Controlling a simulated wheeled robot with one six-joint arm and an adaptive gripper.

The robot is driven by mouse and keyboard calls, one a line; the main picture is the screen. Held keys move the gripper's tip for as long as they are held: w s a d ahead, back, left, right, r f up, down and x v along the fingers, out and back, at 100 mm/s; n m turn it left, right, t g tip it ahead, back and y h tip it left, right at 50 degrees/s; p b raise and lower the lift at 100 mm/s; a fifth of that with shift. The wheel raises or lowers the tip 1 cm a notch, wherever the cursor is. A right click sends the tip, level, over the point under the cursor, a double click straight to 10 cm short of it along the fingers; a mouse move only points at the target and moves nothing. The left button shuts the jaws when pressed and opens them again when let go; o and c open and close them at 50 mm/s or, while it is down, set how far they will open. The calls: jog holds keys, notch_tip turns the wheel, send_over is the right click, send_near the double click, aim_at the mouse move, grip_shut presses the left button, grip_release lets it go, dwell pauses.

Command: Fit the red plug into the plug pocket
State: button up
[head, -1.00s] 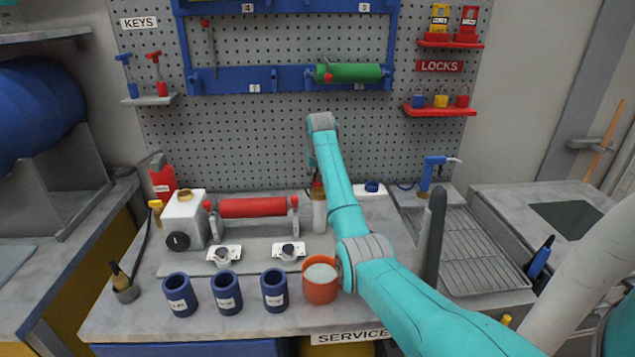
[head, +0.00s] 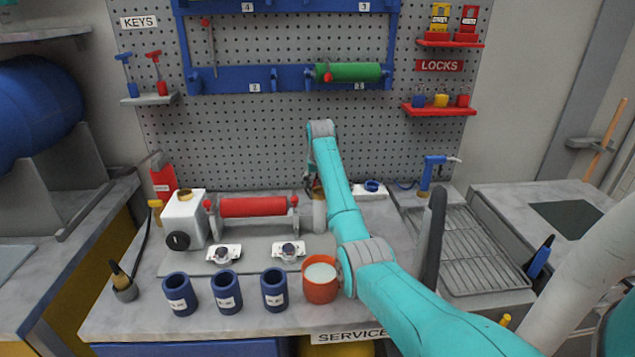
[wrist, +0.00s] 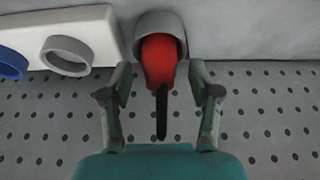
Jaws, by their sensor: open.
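The red plug (wrist: 159,60) shows in the wrist view, sitting inside a round grey pocket (wrist: 148,24) with a dark strip below it. Its red body is partly inside the pocket's rim; how deep it sits I cannot tell. My gripper (wrist: 160,88) is open, one finger on each side of the red plug, with gaps showing between fingers and plug. In the head view my gripper (head: 314,186) is small and partly covered by my own arm. The plug cannot be made out clearly there.
A white block with a blue ring (wrist: 12,62) and a grey ring (wrist: 67,55) lies beside the pocket. A red roller (head: 253,207) stands left of my gripper. An orange cup (head: 320,283) and blue cups (head: 227,292) line the front. The pegboard (head: 270,140) is close behind.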

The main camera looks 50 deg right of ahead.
jog(key=v, duration=1.2)
dwell(0.3)
